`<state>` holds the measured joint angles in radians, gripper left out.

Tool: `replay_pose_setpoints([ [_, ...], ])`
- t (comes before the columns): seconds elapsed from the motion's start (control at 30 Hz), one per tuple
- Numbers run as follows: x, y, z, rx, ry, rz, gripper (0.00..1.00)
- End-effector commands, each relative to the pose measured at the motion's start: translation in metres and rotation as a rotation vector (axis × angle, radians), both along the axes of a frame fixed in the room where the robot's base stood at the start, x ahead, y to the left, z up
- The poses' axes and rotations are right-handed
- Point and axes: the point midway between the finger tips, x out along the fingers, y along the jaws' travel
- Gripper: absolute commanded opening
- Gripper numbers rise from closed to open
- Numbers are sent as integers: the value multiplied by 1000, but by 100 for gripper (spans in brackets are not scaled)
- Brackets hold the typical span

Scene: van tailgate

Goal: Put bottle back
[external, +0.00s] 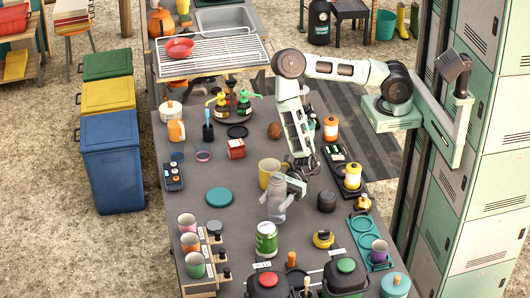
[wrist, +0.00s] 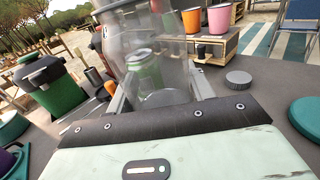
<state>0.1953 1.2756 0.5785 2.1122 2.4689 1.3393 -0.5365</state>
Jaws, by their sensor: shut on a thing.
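My gripper (external: 291,184) is above the grey table, in front of the yellow mug. It is shut on a clear, greyish bottle (external: 275,208), which hangs tilted below the fingers. In the wrist view the see-through bottle (wrist: 165,88) sits between the two fingers of my gripper (wrist: 160,95). A green can (external: 266,239) stands just beyond the bottle and shows through it in the wrist view (wrist: 146,72). I cannot tell whether the bottle's lower end touches the table.
The yellow mug (external: 268,171) is close behind my gripper. A dark round object (external: 326,202) stands to the right. A teal disc (external: 219,197) lies to the left. Cups on a wooden rack (external: 209,246) and two lidded containers (external: 345,275) crowd the front. Bare table shows left of the bottle.

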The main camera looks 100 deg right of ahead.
Motion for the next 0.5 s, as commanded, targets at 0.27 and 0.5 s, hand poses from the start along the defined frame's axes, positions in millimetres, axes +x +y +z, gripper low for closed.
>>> replay_pose_setpoints([
  [0.27, 0, 0, -24, 1, -1, 0, 20],
  [0.5, 0, 0, -25, 1, -1, 0, 20],
])
